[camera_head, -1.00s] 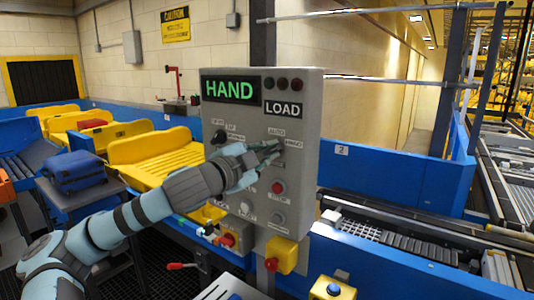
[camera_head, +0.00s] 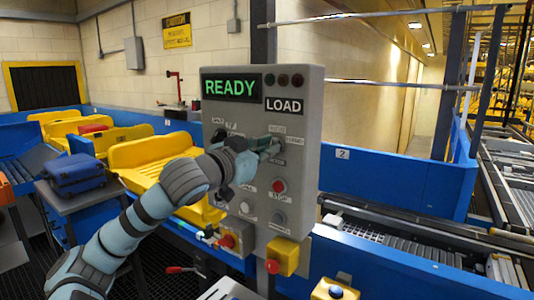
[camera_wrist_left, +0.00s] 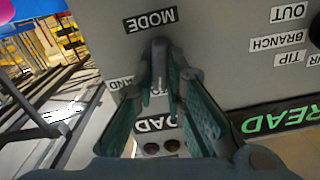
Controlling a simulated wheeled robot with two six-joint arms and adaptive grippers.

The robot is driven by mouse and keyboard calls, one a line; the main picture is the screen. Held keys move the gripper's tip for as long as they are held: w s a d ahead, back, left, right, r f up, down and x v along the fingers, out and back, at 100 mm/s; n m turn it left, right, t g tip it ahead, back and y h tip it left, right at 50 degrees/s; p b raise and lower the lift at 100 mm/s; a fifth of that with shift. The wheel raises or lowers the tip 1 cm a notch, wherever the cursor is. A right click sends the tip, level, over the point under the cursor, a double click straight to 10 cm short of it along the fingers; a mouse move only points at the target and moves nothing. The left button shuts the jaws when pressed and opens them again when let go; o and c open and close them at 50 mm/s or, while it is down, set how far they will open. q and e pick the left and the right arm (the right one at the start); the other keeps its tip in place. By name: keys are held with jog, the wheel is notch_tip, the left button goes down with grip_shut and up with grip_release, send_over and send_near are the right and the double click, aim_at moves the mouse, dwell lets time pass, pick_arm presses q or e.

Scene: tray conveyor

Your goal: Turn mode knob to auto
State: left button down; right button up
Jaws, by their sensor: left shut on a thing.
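The grey control panel (camera_head: 300,185) stands upright in the head view. Its upper display (camera_head: 230,88) reads READY in green. The plate below and right of it reads LOAD. My left gripper (camera_head: 270,147) is at the mode knob, right of the panel's middle, and largely hides it. In the left wrist view, the dark mode knob (camera_wrist_left: 158,63) sits between the two fingers of my left gripper (camera_wrist_left: 164,88), by the MODE label (camera_wrist_left: 150,19). The fingers are shut on it. The word at its pointer is partly hidden. My right gripper is not in view.
A red button (camera_head: 279,186) and a white button (camera_head: 246,207) sit lower on the panel. A yellow box (camera_head: 287,256) juts out at its base. A blue suitcase (camera_head: 75,173) lies at left, and yellow trays (camera_head: 150,150) stand behind my arm.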

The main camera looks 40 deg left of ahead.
pick_arm(q)
jog(key=shift+f+n+b, duration=0.1)
jog(key=shift+n+b, duration=0.2)
jog(key=shift+n, duration=1)
jog(key=c, duration=1.6)
grip_release()
jog(key=shift+c, duration=0.2)
jog(key=shift+a, duration=0.1)
notch_tip(320, 180, up, 10)
jog(key=shift+r, duration=0.1)
